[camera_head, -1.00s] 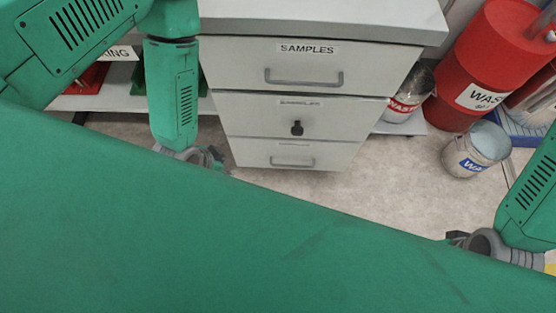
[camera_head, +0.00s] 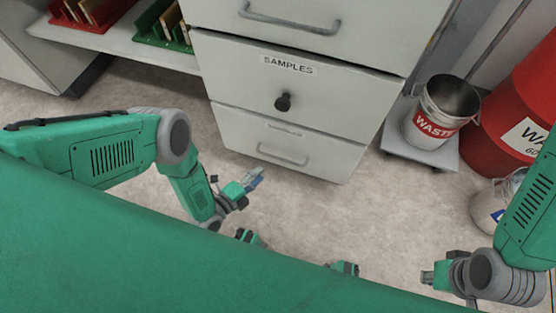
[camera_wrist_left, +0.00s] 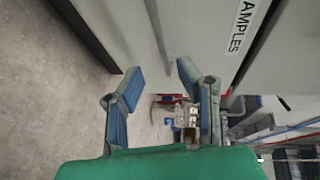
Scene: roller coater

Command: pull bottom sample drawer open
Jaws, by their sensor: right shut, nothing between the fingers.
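The bottom drawer (camera_head: 335,158) is the lowest of the drawers in the grey cabinet and looks closed. A grey bar (camera_wrist_left: 157,35), apparently the handle, and part of a SAMPLES label (camera_wrist_left: 243,25) lie beyond the fingertips. My right gripper (camera_head: 428,278) is shut and empty at lower right, away from the drawers.
The middle drawer (camera_head: 345,95) has a black knob (camera_head: 283,102). A waste bucket (camera_head: 432,120) stands right of the cabinet, beside a red drum (camera_head: 508,125). Red and green trays stand on a shelf at upper left. The floor (camera_head: 320,215) before the cabinet is clear.

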